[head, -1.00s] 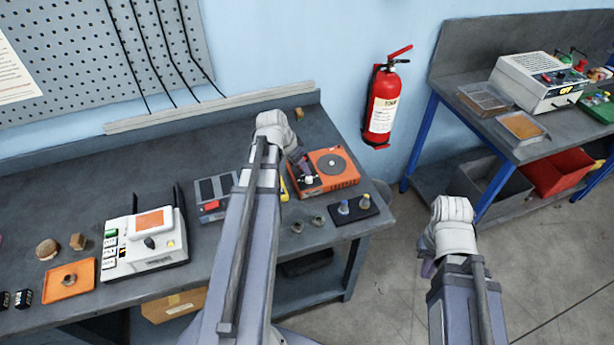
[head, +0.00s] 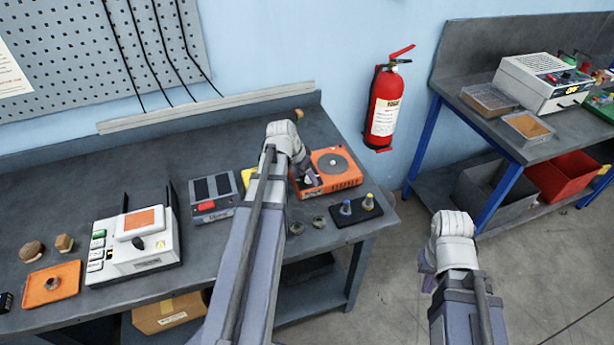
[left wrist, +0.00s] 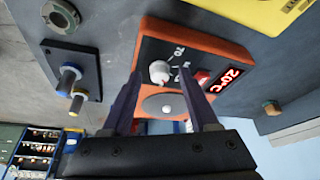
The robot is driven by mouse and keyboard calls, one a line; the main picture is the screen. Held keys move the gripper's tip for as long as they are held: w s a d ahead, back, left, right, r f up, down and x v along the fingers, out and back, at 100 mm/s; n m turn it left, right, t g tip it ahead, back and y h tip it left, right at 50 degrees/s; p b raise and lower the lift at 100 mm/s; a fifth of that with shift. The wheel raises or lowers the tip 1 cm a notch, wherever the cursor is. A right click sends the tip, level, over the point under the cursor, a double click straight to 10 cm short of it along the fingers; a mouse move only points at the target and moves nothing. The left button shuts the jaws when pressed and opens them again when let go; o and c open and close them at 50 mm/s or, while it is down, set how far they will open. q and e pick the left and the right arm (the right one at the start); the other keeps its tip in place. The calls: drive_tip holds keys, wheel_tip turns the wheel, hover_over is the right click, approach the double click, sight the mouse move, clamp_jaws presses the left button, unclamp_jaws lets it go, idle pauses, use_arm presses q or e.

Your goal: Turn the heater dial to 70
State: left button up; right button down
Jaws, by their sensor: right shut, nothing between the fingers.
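The heater is an orange box (head: 344,184) with a round grey plate, near the right end of the bench. In the left wrist view its black panel (left wrist: 150,50) carries a white dial (left wrist: 160,72), with a 70 mark beside it. A red display (left wrist: 226,80) reads 20°C. My left gripper (left wrist: 161,92) is open, its fingers pointing at the panel with the dial between their tips in the picture; contact cannot be told. In the head view my left gripper (head: 306,180) covers the dial. My right gripper (head: 427,272) is shut and empty, off the bench.
A black holder (head: 357,211) with two knobbed posts and two small rings stand in front of the heater. A grey device (head: 214,197) with a red button and a yellow object are left of it. A white instrument (head: 135,248) is further left.

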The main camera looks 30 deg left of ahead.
use_arm(q)
clamp_jaws()
idle(0.6)
drive_tip(key=n, duration=0.1)
drive_tip(key=n+y, duration=0.1)
drive_tip(key=n, duration=0.2)
drive_tip(key=shift+d+n+y, duration=0.25)
drive_tip(key=shift+n+y, duration=0.15)
drive_tip(key=n+y, duration=0.1)
drive_tip(key=n, duration=0.3)
drive_tip(key=shift+d+n+y, duration=0.15)
drive_tip(key=shift+n+y, duration=0.15)
drive_tip(key=shift+y, duration=0.1)
drive_tip(key=n, duration=0.1)
drive_tip(key=n+g+y, duration=0.1)
drive_tip(key=n, duration=0.3)
drive_tip(key=shift+w+d+g+y, duration=0.1)
drive_tip(key=shift+w+g+y, duration=0.15)
drive_tip(key=shift+g+y, duration=0.05)
drive_tip(key=shift+n+g, duration=0.6)
drive_tip(key=shift+n, duration=1.1)
drive_tip(key=shift+d, duration=0.1)
